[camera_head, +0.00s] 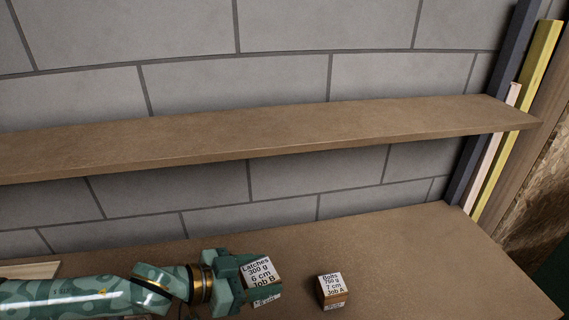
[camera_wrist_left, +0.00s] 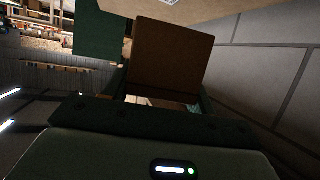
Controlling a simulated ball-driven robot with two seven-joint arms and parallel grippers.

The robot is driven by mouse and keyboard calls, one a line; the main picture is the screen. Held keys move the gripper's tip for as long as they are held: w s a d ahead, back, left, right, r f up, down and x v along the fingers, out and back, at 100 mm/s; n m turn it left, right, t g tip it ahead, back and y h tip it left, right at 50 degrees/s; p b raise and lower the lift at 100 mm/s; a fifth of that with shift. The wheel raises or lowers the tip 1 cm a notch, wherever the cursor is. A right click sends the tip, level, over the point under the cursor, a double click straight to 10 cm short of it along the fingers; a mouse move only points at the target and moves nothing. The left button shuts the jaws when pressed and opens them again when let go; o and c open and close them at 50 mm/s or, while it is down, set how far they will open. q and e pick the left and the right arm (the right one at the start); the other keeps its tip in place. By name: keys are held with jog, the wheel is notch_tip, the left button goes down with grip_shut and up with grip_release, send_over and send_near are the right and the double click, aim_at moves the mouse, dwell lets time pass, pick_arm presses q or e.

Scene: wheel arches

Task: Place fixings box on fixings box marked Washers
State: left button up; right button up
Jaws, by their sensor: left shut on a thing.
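A small fixings box (camera_head: 259,272) has a white label reading Latches, 300 g, 6 cm, Job B. My left gripper (camera_head: 264,281) is shut on it, with green fingers at its sides. No label reading Washers is visible. My right gripper is out of view.
The brown bench top (camera_head: 430,255) is clear to the right of and behind the Bolts box. A long shelf (camera_head: 270,135) runs along the grey block wall above the bench. Upright boards (camera_head: 515,120) stand at the right end. A pale board (camera_head: 30,271) lies at the left.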

pick_arm(q)
jog(key=w+r+n+t+y, duration=0.1)
jog(key=r, duration=0.2)
jog(key=r+n+t, duration=0.1)
jog(key=r, duration=0.2)
jog(key=w+d+r+n+t+y, duration=0.1)
jog(key=r, duration=0.2)
jog(key=shift+w+d+r+n+y, duration=0.1)
jog(key=shift+w+r+n+y, duration=0.2)
jog(key=shift+w+r, duration=0.1)
jog(key=shift+c, duration=0.2)
jog(key=a+r+n+t+y, duration=0.35)
jog(key=a+n+y, duration=0.45)
jog(key=a, duration=0.6)
jog(key=s+a+f+n+y, duration=0.1)
jog(key=a+f, duration=0.2)
jog(key=f, duration=0.2)
jog(key=shift+s+a+f+t+y, duration=0.15)
jog(key=shift+s+f+t+y, duration=0.15)
jog(key=shift+s+t, duration=0.1)
jog(key=shift+o, duration=0.2)
jog(key=shift+s+f, duration=0.15)
jog(key=shift+f, duration=0.15)
